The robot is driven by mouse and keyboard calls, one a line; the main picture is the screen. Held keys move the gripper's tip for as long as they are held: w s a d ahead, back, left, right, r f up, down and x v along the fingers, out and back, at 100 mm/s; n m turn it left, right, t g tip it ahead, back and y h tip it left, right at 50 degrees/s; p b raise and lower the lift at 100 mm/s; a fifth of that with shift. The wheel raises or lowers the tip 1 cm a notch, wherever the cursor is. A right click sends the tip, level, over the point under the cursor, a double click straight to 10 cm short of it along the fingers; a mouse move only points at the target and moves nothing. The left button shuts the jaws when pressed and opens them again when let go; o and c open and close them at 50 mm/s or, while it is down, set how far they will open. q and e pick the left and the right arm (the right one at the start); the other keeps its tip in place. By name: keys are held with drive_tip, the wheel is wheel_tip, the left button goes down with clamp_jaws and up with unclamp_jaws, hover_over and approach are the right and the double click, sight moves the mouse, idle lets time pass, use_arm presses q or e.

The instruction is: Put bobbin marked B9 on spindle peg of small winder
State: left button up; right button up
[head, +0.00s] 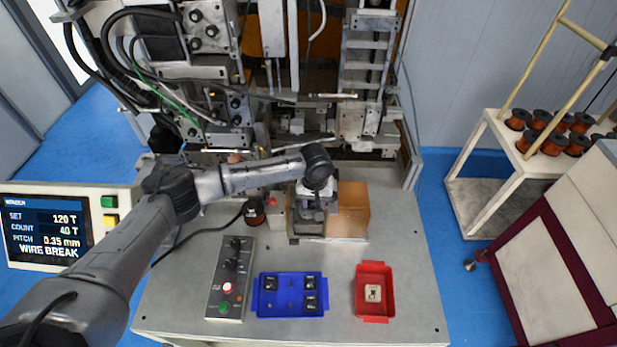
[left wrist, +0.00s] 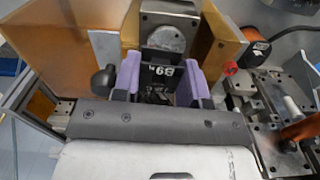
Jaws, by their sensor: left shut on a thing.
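My left gripper (head: 311,203) reaches over the middle of the table in the head view. In the left wrist view its purple-padded fingers (left wrist: 159,82) are shut on a black bobbin marked B9 (left wrist: 157,74). Just beyond the bobbin is a grey block with a round disc face, part of the small winder (left wrist: 165,38), between amber panels. In the head view the small winder (head: 308,229) is partly covered by my gripper. I cannot make out the spindle peg, or whether the bobbin touches it. My right gripper is not in view.
A blue tray (head: 290,313) with 3 black bobbins and a red tray (head: 374,268) with a beige part are at the front. A button box (head: 230,280) stands left of them. An amber panel (head: 353,210) is right of the gripper. A large machine (head: 370,60) fills the back.

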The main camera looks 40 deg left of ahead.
use_arm(q)
drive_tip(key=shift+n, duration=0.4)
drive_tip(key=a, duration=0.1)
drive_tip(key=w+a+f, duration=0.1)
drive_tip(key=w+a, duration=0.1)
drive_tip(key=a, duration=0.1)
drive_tip(key=shift+w+a+f, duration=0.1)
drive_tip(key=shift+w+f, duration=0.15)
drive_tip(key=shift+f, duration=0.05)
wheel_tip(320, 180, down, 2)
drive_tip(key=shift+f+b, duration=0.15)
drive_tip(key=shift+b, duration=1)
wheel_tip(320, 180, down, 3)
drive_tip(key=b, duration=0.3)
drive_tip(key=shift+r, duration=0.2)
drive_tip(key=shift+p, duration=0.65)
drive_tip(key=shift+f, duration=0.45)
